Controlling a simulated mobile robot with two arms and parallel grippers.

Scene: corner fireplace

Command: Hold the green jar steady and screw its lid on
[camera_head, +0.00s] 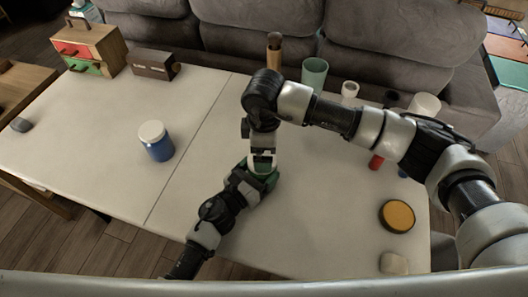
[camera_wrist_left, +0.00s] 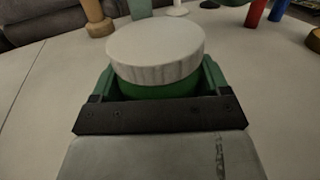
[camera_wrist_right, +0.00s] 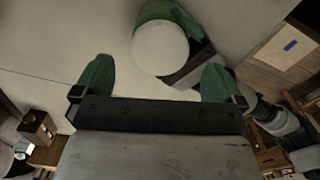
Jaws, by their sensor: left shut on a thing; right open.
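The green jar (camera_wrist_left: 160,90) stands upright between the green fingers of my left gripper (camera_wrist_left: 158,84), which is shut on it. A white ribbed lid (camera_wrist_left: 156,48) sits on top of the jar; I cannot tell how tightly. In the right wrist view the round lid (camera_wrist_right: 160,49) lies between and just beyond the spread fingertips of my right gripper (camera_wrist_right: 157,64), which is open and empty. In the head view my right gripper (camera_head: 262,158) hangs from above at the jar, mostly hiding it and the lid.
A blue jar with a white lid (camera_head: 156,141) stands on the white table (camera_head: 90,160). A yellow-topped round tin (camera_head: 397,216) and a pale stone-like thing (camera_head: 393,263) are at the right. Cups, including a pale green one (camera_head: 314,76), line the back edge before the sofa.

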